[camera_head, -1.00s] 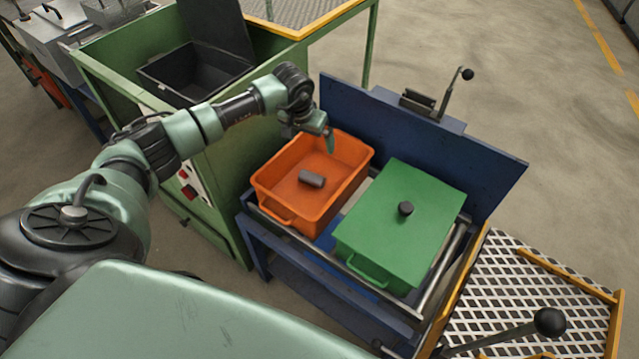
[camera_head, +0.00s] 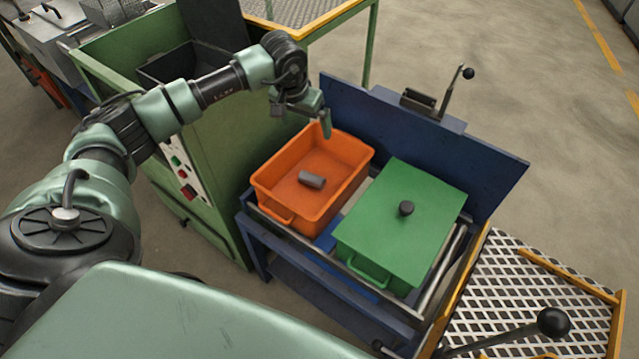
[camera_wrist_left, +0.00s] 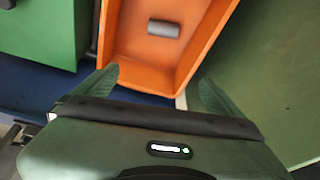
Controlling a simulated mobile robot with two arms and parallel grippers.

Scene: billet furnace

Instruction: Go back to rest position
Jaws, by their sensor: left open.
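My left gripper (camera_head: 304,120) is above the back edge of the orange bin (camera_head: 284,213), apart from it. In the left wrist view the two fingers of the left gripper (camera_wrist_left: 158,88) stand wide apart with nothing between them. A grey billet (camera_head: 312,180) lies on the floor of the orange bin; it also shows in the left wrist view (camera_wrist_left: 163,29). My right gripper is not in view.
A green lidded box (camera_head: 390,240) with a black knob stands right of the bin on a blue bench (camera_head: 262,245) with a tall back panel. The green furnace cabinet (camera_head: 225,165) is to the left. A metal mesh platform (camera_head: 520,290) is at lower right.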

